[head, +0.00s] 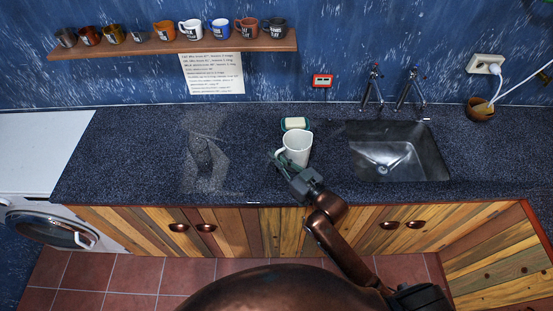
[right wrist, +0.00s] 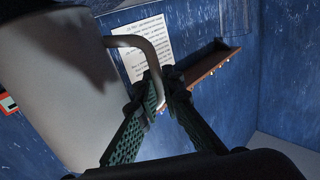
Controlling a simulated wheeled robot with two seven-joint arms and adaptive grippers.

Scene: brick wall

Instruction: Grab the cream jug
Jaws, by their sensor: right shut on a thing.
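The cream jug (head: 296,148) is a white, upright jug over the dark counter, left of the sink. Its handle is on the left side in the head view. My right gripper (head: 280,164) is at that handle, shut on it. In the right wrist view the jug (right wrist: 55,90) fills the left side, and the two green fingers (right wrist: 160,92) close around the lower part of its curved handle. I cannot tell whether the jug's base touches the counter. My left gripper is not in view.
A soap dish (head: 296,124) is just behind the jug. The steel sink (head: 425,165) with two taps is to the right. A clear glass-like object (head: 203,155) stands to the left. A shelf (head: 220,46) with several mugs hangs on the wall. The counter's left part is clear.

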